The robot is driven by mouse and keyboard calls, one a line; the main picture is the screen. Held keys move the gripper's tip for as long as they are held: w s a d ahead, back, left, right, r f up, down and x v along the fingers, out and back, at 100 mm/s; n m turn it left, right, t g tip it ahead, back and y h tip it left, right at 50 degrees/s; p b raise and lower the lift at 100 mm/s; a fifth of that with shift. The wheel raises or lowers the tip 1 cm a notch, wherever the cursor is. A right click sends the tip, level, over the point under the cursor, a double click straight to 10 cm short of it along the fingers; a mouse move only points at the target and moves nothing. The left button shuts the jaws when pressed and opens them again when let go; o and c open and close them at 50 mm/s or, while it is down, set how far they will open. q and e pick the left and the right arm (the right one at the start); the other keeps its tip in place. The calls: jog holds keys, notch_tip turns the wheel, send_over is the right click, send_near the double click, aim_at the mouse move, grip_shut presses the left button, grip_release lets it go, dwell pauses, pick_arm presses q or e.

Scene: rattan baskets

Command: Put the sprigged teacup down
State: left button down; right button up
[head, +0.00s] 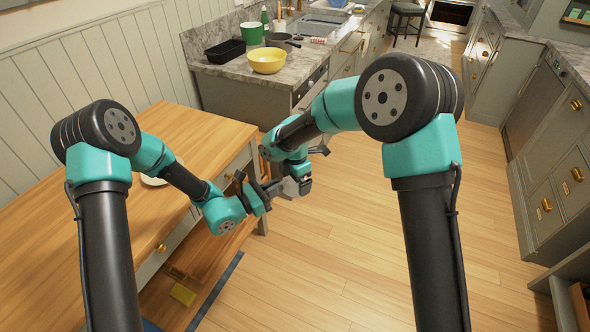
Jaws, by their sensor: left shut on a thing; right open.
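My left gripper (270,189) is shut on a small pale thing (291,187), which I take to be the sprigged teacup. It is mostly hidden by the fingers, and no sprig pattern can be made out. The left gripper is in the air past the right edge of the wooden table (205,130), with floor behind it in the picture. My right gripper (308,168) is open and close beside the left one, partly hidden by its own wrist. A white dish (154,181) lies on the table, partly covered by my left arm.
The wooden tabletop is mostly clear. On the stone counter (225,71) at the back stand a yellow bowl (267,61), a black tray (225,50), a green pot (251,33) and a dark pan (280,38). A yellow thing (183,294) lies below the table. Wooden floor (365,225) is open to the right.

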jog(key=shift+f, duration=0.7)
jog(key=shift+c, duration=0.4)
jog(key=c, duration=0.4)
pick_arm(q)
jog(key=c, duration=1.1)
grip_release()
jog(key=shift+c, duration=0.2)
pick_arm(e)
jog(key=shift+c, duration=0.4)
pick_arm(q)
jog(key=shift+a, duration=0.1)
jog(key=v, duration=1.2)
